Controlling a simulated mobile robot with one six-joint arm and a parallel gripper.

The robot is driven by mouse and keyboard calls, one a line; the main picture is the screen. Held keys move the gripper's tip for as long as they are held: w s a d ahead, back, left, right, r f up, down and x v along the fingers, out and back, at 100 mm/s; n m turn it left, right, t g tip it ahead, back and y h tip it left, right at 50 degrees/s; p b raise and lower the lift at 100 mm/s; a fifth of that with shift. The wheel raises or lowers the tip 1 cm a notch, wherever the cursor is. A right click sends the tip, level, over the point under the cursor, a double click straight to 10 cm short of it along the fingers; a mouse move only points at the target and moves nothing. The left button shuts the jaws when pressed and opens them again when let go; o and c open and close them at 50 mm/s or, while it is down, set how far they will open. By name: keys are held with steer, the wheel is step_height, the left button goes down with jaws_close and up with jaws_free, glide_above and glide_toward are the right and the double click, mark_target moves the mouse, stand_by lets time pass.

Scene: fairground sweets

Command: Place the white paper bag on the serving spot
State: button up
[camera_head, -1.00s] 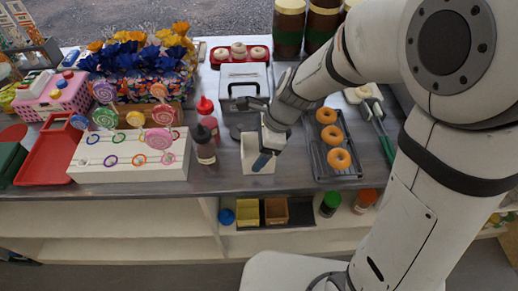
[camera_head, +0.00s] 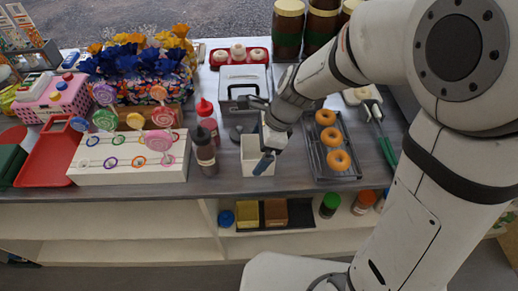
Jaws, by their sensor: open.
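The white paper bag (camera_head: 252,158) stands upright on the grey counter, left of the donut tray and right of the sauce bottles. My gripper (camera_head: 265,150) is at the bag's right side, with a blue-grey finger tip low in front of it. The jaws are open; part of the bag and the far finger are hidden by the gripper, and I cannot tell if they touch the bag.
A donut tray (camera_head: 346,172) is close on the right. A brown bottle (camera_head: 205,155) and a red bottle (camera_head: 206,112) stand left. A white lollipop stand (camera_head: 130,172) is further left. A silver-grey box (camera_head: 243,80) stands behind. The counter's front edge is near the bag.

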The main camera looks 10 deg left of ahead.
steer(key=p+v, duration=0.1)
steer(key=v, duration=1)
steer(key=s+d+n+t+h, duration=0.1)
steer(key=s+d+n+h, duration=0.1)
steer(key=s+d+n, duration=0.2)
steer(key=s+d+n+t+h, duration=0.2)
steer(key=s+d+n, duration=0.2)
steer(key=d+n, duration=0.7)
steer(key=d, duration=0.4)
steer(key=shift+s+d+r+t, duration=0.25)
steer(key=shift+r+t, duration=0.05)
steer(key=shift+r, duration=0.1)
steer(key=shift+r, duration=0.1)
steer(key=shift+r+p, duration=0.3)
steer(key=shift+p, duration=0.15)
